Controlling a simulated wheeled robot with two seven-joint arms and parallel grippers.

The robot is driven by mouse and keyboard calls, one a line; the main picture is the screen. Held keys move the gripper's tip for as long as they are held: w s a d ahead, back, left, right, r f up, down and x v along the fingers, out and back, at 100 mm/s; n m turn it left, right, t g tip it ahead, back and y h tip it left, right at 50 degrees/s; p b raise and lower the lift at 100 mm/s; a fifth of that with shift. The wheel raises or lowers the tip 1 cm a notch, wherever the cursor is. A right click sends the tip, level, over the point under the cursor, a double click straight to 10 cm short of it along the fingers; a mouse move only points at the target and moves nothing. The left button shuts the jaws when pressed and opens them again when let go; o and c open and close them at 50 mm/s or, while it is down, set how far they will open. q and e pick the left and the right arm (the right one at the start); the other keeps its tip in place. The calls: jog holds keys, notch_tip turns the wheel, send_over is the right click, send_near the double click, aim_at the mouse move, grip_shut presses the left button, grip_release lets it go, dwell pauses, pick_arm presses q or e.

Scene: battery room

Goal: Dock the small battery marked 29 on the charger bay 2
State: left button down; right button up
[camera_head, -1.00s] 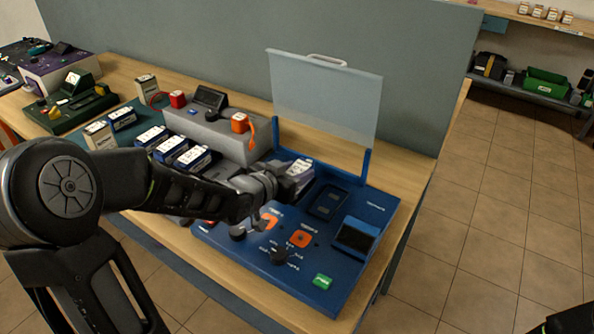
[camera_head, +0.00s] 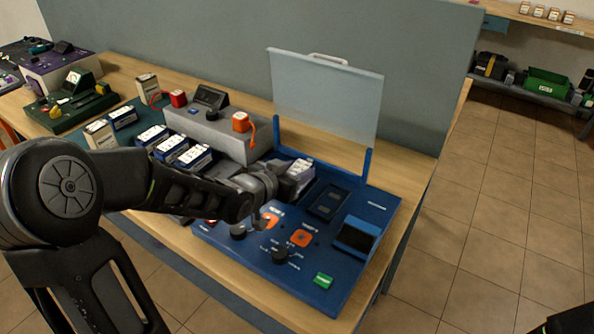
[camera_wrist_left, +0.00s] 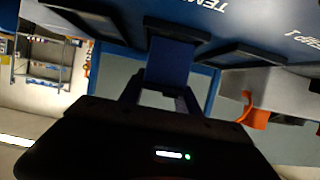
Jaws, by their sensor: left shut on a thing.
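My left gripper (camera_head: 280,186) reaches over the blue charger (camera_head: 375,207) and is shut on a small battery (camera_head: 301,169) with a pale top and a darker body. The battery is upright at the charger's back left, over or in the left bay; the arm hides its lower part, so I cannot tell whether it is seated. Its number is not readable. The other bay (camera_head: 328,201), a dark recess to its right, is empty. In the left wrist view, the battery (camera_wrist_left: 168,62) shows blue between the fingers.
The charger's clear lid (camera_head: 325,98) stands raised behind the bays. Knobs, orange pads and a green button (camera_head: 323,281) are at its front. Several batteries (camera_head: 172,150) stand left, beside a grey unit (camera_head: 215,132) with an orange clip. A grey partition (camera_head: 240,45) is behind.

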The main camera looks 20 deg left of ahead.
pick_arm(q)
jog(key=shift+f+b, duration=0.45)
jog(key=shift+b, duration=0.05)
